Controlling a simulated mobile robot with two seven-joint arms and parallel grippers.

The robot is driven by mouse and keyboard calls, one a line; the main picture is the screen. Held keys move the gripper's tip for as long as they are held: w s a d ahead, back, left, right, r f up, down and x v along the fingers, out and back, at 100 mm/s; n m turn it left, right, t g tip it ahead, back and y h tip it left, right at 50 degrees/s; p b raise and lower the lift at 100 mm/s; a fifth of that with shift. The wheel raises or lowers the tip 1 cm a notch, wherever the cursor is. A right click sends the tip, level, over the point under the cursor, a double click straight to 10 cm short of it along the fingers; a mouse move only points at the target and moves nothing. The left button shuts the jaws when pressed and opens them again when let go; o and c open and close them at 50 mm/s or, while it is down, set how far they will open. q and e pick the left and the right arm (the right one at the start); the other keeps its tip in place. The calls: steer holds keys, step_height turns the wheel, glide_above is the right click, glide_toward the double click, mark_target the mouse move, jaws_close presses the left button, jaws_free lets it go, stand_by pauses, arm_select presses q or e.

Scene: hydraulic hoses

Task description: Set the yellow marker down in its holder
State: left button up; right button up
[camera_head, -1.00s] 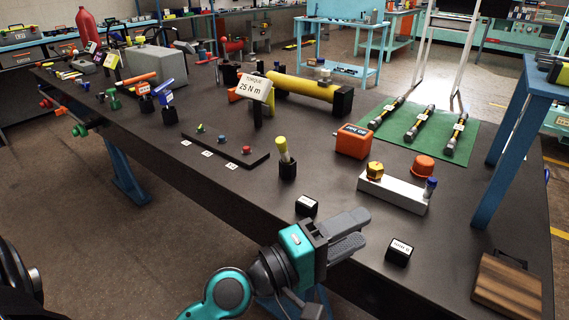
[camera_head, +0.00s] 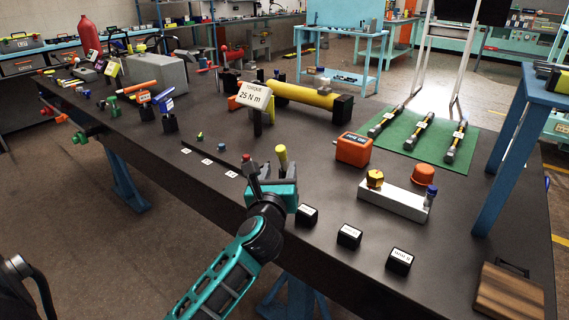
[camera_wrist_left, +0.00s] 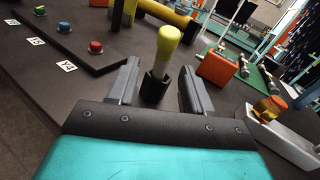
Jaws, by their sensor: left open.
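The yellow marker (camera_head: 282,158) stands nearly upright, cap end up, near the middle of the dark bench. In the left wrist view the marker (camera_wrist_left: 166,50) shows a yellow cap and a paler lower body. Its lower end is in a small black holder (camera_wrist_left: 155,88). My left gripper (camera_head: 269,182) is open and hides the holder in the head view. In the wrist view my left gripper's fingers (camera_wrist_left: 159,92) lie on either side of the marker and holder, with a gap on both sides. My right gripper is not in view.
A board with coloured buttons (camera_wrist_left: 65,45) lies left of the marker. A torque sign (camera_head: 253,95) stands behind it. An orange box (camera_head: 353,148) and a pale block (camera_head: 395,197) lie to the right. Small labelled black blocks (camera_head: 349,236) line the front edge.

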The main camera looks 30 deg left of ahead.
mark_target(283, 163)
arm_select(q)
steer(key=shift+b+x, duration=0.4)
steer(key=shift+x, duration=3.1)
steer(key=shift+d, duration=0.15)
steer(key=shift+c, duration=0.3)
jaws_close()
